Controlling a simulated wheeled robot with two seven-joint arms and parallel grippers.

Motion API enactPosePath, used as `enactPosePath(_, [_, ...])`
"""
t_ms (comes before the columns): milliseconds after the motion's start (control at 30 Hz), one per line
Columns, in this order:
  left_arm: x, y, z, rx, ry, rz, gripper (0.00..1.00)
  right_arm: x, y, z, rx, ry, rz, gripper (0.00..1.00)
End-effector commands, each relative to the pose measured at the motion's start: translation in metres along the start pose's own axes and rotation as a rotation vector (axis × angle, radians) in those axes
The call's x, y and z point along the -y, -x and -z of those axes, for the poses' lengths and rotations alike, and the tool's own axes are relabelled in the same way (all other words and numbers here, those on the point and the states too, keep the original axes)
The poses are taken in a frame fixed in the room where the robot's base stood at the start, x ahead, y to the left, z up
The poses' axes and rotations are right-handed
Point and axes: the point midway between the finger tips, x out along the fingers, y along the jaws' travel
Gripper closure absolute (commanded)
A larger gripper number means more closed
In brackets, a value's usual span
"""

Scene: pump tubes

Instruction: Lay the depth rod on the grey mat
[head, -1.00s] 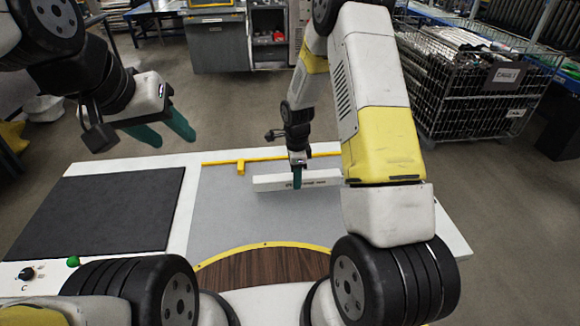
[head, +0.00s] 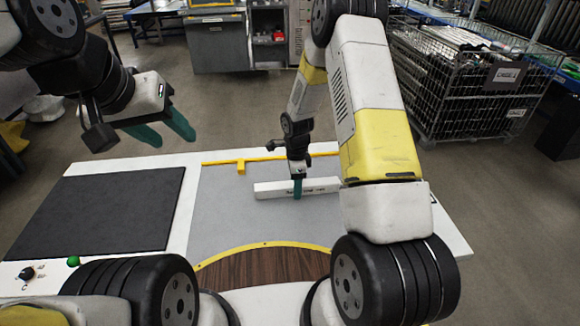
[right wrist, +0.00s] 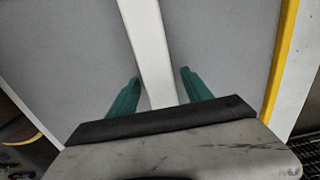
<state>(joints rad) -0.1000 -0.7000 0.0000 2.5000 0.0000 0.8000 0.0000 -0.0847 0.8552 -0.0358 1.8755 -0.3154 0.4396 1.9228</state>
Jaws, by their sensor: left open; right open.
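The depth rod, a long white bar (head: 272,189) with small dark lettering too blurred to read, appears to lie flat on the light grey mat (head: 235,225), right of the mat's middle. My right gripper (head: 297,190) is at the bar, pointing down. In the right wrist view the white bar (right wrist: 147,45) runs between its two green fingers (right wrist: 158,84), which stand open with a gap on each side. My left gripper (head: 170,132) is open and empty, raised in the air at the upper left. My right forearm covers the area right of the bar.
A yellow strip (head: 270,157) with a small yellow block (head: 241,167) edges the mat's far side. A dark square pad (head: 105,215) lies at the left. A green button (head: 73,262) and black knob (head: 26,273) sit in front of it. A curved wooden inset (head: 265,268) is nearest me.

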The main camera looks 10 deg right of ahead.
Motion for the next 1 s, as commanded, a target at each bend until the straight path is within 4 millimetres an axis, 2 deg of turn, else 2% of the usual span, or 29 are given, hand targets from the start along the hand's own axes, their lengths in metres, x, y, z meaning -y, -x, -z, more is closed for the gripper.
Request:
enactPosePath(167, [0.0,0.0,0.0,0.0,0.0,0.0,0.53,0.001,0.011,0.0,-0.001,0.0,0.002,0.42])
enactPosePath(600, [0.0,0.0,0.0,0.0,0.0,0.0,0.53,0.001,0.099,0.0,0.0,0.001,0.004,0.42])
enactPosePath(867, [0.0,0.0,0.0,0.0,0.0,0.0,0.53,-0.001,0.128,0.001,0.003,0.016,0.008,0.42])
enactPosePath(967, [0.0,0.0,0.0,0.0,0.0,0.0,0.53,-0.006,0.154,0.003,0.015,0.086,0.037,0.42])
enactPosePath(1000, [0.0,0.0,0.0,0.0,0.0,0.0,0.53,-0.01,0.17,0.005,0.022,0.134,0.056,0.42])
